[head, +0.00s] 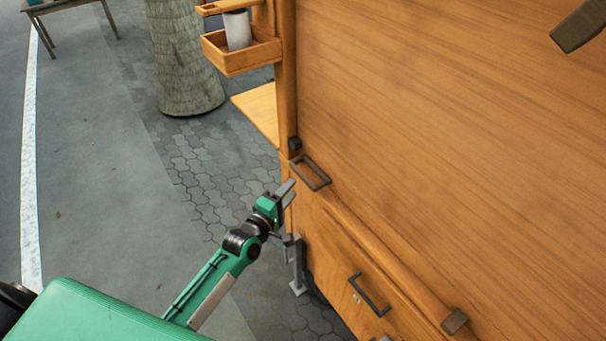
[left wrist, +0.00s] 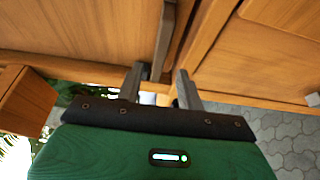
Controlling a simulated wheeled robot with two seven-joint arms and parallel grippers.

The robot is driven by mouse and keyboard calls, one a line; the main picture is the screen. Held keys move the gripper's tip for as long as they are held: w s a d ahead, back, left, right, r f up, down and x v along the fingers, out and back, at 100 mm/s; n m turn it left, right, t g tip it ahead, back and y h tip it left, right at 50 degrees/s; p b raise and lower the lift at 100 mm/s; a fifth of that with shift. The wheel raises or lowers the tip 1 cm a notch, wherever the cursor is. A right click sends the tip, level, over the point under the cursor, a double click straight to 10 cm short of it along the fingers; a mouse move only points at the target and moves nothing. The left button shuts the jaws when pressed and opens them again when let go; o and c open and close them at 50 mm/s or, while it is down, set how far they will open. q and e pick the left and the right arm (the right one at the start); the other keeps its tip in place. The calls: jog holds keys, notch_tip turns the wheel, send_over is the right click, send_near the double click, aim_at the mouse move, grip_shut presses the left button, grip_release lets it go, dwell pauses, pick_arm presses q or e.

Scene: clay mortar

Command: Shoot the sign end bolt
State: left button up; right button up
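A large wooden panel (head: 440,130) of a cart fills the right of the head view. At its lower left corner are a small black block (head: 295,143) and a brown-grey rectangular handle (head: 310,173). I cannot tell for sure which fitting is the sign end bolt. My left gripper (head: 291,190) is just below and left of the handle, close to the cart's corner post. In the left wrist view its two fingers (left wrist: 160,74) stand apart with nothing clearly held. A grey-brown bar (left wrist: 166,38) lies just beyond them, near a wooden seam.
A lower handle (head: 369,295) and a small brown block (head: 454,321) sit on the cart's lower front. A wooden box with a white cylinder (head: 237,30) hangs at the cart's end. A tree trunk (head: 183,60) stands behind. Open paving (head: 100,180) lies left.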

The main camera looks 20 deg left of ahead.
aim_at(301, 178)
pick_arm(q)
jog(key=x, duration=0.7)
jog(key=shift+w+p, duration=0.1)
jog(key=shift+p, duration=0.3)
grip_shut()
